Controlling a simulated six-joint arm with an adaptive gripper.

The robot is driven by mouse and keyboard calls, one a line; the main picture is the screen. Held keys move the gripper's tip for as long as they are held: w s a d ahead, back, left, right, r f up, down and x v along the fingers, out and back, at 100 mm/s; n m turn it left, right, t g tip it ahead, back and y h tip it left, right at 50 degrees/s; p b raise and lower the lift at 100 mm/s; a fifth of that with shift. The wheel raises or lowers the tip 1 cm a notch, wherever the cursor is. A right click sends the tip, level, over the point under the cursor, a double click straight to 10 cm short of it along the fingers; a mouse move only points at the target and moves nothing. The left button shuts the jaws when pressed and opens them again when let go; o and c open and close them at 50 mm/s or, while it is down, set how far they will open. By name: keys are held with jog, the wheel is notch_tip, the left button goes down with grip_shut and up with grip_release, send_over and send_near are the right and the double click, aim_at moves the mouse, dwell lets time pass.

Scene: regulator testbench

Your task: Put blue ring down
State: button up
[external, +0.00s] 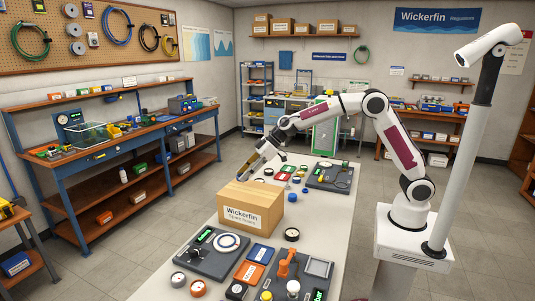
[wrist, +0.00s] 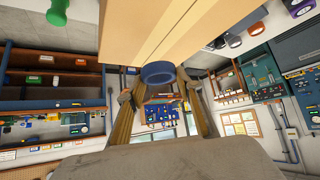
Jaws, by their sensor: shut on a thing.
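My gripper (external: 247,171) hangs tilted down just above the back left edge of the cardboard box (external: 265,195). In the wrist view the blue ring (wrist: 158,73) sits between the fingertips of my gripper (wrist: 156,84), which is shut on it. The ring is close to the box face (wrist: 150,30); I cannot tell whether they touch. The ring in my gripper cannot be made out in the external view.
The box stands on a long pale bench (external: 325,235). A dark test panel (external: 212,252) lies in front of it, another (external: 330,177) behind it. A dark round gauge (external: 292,234) is right of the box. Small blue parts (external: 305,190) lie farther back.

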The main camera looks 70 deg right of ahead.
aim_at(245, 187)
jog(key=shift+f, duration=0.1)
jog(key=shift+f, duration=1.85)
jog(key=shift+f, duration=0.15)
jog(key=o, duration=0.8)
jog(key=shift+v, duration=0.85)
jog(key=v, duration=1)
jog(key=shift+s+r, duration=0.2)
jog(key=shift+r, duration=0.05)
